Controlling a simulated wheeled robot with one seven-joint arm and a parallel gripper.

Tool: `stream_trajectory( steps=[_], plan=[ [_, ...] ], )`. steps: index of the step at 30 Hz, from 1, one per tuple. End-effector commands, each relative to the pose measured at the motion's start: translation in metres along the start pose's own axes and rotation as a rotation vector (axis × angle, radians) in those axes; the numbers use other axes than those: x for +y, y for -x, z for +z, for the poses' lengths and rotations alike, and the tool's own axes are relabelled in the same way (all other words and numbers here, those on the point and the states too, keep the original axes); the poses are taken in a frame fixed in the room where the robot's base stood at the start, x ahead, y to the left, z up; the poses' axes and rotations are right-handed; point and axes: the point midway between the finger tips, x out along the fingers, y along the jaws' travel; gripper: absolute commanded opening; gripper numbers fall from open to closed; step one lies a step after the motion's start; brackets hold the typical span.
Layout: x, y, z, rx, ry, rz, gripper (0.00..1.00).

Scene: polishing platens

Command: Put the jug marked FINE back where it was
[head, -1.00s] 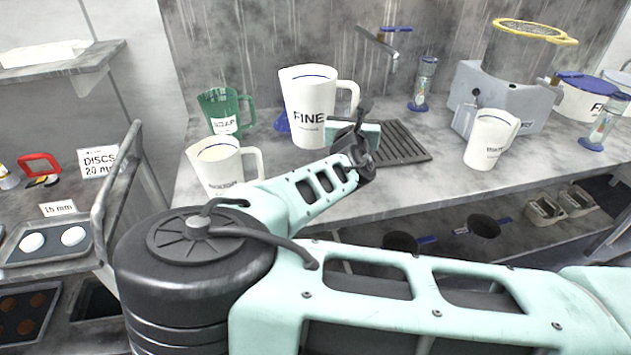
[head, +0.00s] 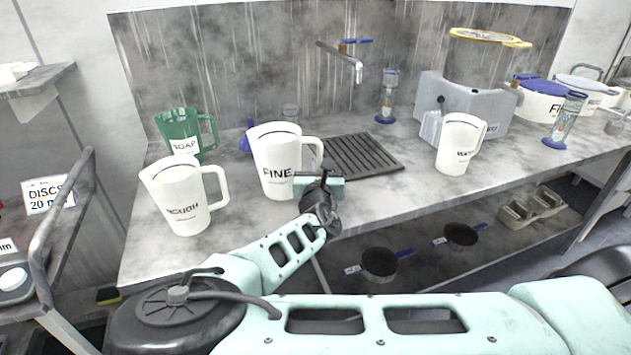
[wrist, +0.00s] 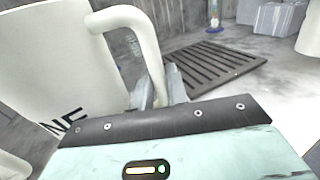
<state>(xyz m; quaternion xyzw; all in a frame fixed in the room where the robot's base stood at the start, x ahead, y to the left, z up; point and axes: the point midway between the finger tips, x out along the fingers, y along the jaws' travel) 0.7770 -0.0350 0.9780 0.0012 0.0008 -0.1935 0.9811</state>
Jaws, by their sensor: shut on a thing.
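The white jug marked FINE (head: 275,160) is upright above the bench, between the jug marked ROUGH and the slotted drain grate. My gripper (head: 318,179) is at its right side, shut on its handle. The wrist view shows the handle (wrist: 128,20) running down between my gripper's fingers (wrist: 158,92), with the jug's body (wrist: 45,60) at the left. The jug's base is at or just above the bench top; I cannot tell whether it touches. The fingertips are mostly hidden in the head view.
The ROUGH jug (head: 182,200) stands close at the left, the green SOAP jug (head: 183,138) behind it. The drain grate (head: 365,158) is at the right under a tap (head: 345,58). Another white jug (head: 458,145) stands farther right. The bench (head: 370,196) is clear in front of the grate.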

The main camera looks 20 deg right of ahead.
Motion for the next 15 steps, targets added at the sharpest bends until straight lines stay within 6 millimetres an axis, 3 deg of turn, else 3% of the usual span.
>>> stream_trajectory(
  steps=[9, 15],
  plan=[
    [0.0, 0.0, -0.036, -0.002, 0.0, 0.001, 0.0],
    [0.0, 0.0, -0.04, -0.002, -0.001, 0.0, 0.0]
  ],
)
